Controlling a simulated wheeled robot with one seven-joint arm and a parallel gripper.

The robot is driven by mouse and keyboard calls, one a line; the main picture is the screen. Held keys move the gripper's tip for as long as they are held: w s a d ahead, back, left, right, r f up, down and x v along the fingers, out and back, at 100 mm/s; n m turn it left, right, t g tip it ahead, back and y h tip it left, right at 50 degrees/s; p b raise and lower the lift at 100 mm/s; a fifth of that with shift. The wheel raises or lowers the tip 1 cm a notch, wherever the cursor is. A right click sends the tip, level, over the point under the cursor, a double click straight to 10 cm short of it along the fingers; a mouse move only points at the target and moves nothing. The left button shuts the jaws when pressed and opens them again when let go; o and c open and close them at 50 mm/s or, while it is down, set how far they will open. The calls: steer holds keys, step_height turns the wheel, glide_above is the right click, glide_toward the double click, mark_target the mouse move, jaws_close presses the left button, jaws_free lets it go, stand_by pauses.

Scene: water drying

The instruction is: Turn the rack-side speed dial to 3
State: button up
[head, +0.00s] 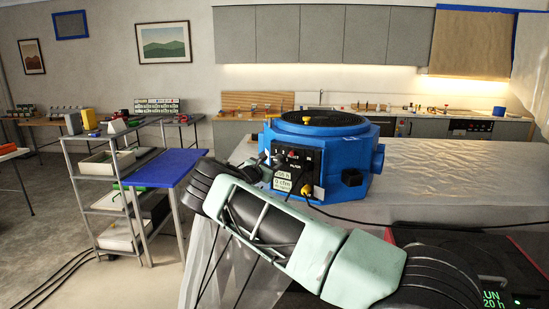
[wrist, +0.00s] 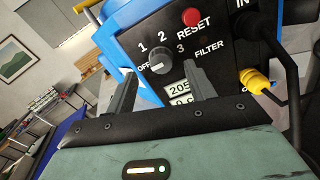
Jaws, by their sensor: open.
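The blue machine (head: 325,143) stands on the covered table, its black control panel facing my arm. In the wrist view the black speed dial (wrist: 160,60) sits on that panel, ringed by the labels OFF, 1, 2 and 3. Its pale pointer mark lies low on the knob and seems to point towards OFF, not 3. My gripper (wrist: 160,70) is open, with one finger on each side of the dial in the picture. I cannot tell whether the fingers touch it. In the head view my arm and the small scale hide the dial's details.
A red RESET button (wrist: 191,17) is right of the dial, and a display (wrist: 180,97) is below it. A yellow cable plug (wrist: 256,81) sticks out at the right. The sheeted table (head: 450,180) is clear at right.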

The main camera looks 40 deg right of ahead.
mark_target(277, 159)
steer(key=shift+p+x, duration=0.4)
steer(key=shift+x, duration=1.4)
steer(key=c, duration=1)
steer(key=shift+o, duration=0.2)
steer(key=shift+f, duration=0.1)
